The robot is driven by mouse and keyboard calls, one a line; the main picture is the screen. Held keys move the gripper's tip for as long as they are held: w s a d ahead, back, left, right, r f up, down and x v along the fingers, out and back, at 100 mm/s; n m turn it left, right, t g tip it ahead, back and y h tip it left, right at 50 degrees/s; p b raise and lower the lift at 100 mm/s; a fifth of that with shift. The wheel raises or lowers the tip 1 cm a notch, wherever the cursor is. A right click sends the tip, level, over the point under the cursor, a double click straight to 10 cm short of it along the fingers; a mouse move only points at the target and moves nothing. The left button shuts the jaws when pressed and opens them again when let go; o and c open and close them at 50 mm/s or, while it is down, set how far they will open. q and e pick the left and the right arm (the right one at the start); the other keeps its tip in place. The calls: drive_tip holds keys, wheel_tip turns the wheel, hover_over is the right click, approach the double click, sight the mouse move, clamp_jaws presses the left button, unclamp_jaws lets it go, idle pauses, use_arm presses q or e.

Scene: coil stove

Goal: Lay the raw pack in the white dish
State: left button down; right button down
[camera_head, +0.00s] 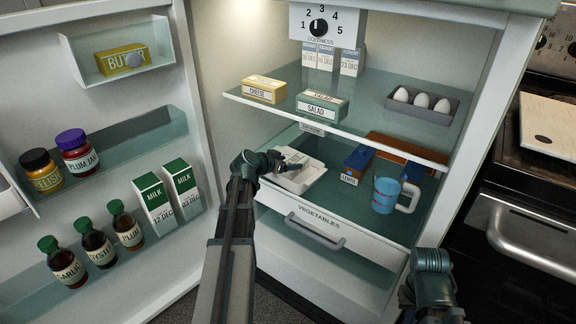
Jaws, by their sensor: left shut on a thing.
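My left gripper (289,165) reaches into the open fridge over the white dish (318,177) on the lower glass shelf. It is shut on a pale, flat pack (298,157), which I take for the raw pack. The pack is at the dish, partly hidden by my fingers. I cannot tell whether it rests on the dish's floor or hangs just above it. My right arm's end (428,285) is low at the right, outside the fridge; its jaws cannot be made out.
The shelf above holds a cheese box (264,89), a salad box (321,105) and eggs (421,100). The vegetable drawer (315,225) is below. Bottles and cartons fill the open door.

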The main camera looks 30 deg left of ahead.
use_arm(q)
drive_tip(key=shift+f, duration=0.1)
drive_tip(key=shift+f, duration=0.15)
unclamp_jaws()
drive_tip(key=shift+r, duration=0.3)
drive_tip(key=p+v, duration=0.5)
drive_tip(key=v, duration=0.7)
drive_tip(key=shift+p, duration=0.4)
